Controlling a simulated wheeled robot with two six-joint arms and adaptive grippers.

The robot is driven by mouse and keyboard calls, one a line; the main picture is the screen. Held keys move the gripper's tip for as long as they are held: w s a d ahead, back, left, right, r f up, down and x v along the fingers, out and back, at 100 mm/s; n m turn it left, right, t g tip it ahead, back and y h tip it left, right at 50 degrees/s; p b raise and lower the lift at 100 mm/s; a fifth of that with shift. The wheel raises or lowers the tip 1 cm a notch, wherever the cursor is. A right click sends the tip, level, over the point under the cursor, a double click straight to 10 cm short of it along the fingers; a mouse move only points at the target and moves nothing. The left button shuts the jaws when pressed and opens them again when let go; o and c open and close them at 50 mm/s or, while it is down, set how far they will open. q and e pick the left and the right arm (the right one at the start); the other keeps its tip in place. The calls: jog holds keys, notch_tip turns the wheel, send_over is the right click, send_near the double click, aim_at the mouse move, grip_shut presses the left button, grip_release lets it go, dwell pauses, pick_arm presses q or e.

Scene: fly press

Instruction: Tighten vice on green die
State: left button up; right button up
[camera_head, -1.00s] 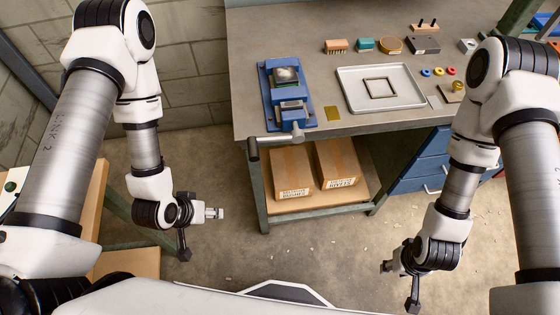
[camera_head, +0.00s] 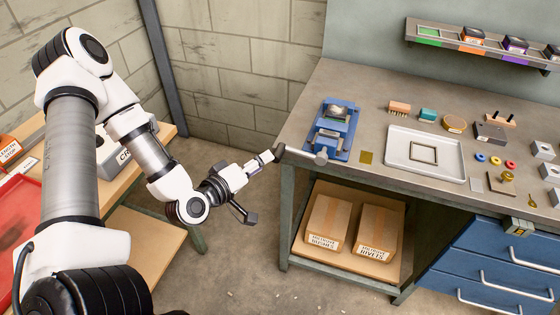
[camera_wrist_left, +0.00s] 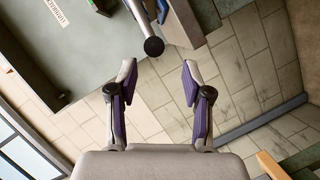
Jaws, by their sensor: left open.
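The blue vice (camera_head: 335,128) is on the left part of the bench, with a grey metallic block (camera_head: 338,110) between its jaws; I cannot make out green on the block. The vice handle (camera_head: 302,154) is a grey bar sticking out past the bench's left front corner, with a dark knob at its end. My left gripper (camera_head: 266,157) is beside that knob. In the left wrist view the left gripper (camera_wrist_left: 157,75) is open and empty, and the dark knob (camera_wrist_left: 153,46) lies just beyond its fingertips, roughly centred between them. My right gripper is out of view.
A white tray (camera_head: 425,170) with a square frame is right of the vice. Small parts lie behind and right of it. A wall rack (camera_head: 480,45) holds several coloured-label slots. Two boxes (camera_head: 350,228) sit on the lower shelf.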

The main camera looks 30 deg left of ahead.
aim_at(278, 154)
pick_arm(q)
jog(key=w, duration=0.1)
jog(key=w+d, duration=0.1)
jog(key=w, duration=0.2)
jog(key=shift+d+f+b, duration=0.2)
jog(key=shift+d+b, duration=0.1)
jog(key=shift+d, duration=0.1)
jog(key=shift+a+x, duration=0.2)
jog(key=shift+x, duration=0.85)
jog(key=shift+w+a+f, duration=0.15)
jog(key=shift+w+f, duration=0.05)
jog(key=shift+r, duration=0.1)
jog(key=c, duration=0.5)
grip_shut()
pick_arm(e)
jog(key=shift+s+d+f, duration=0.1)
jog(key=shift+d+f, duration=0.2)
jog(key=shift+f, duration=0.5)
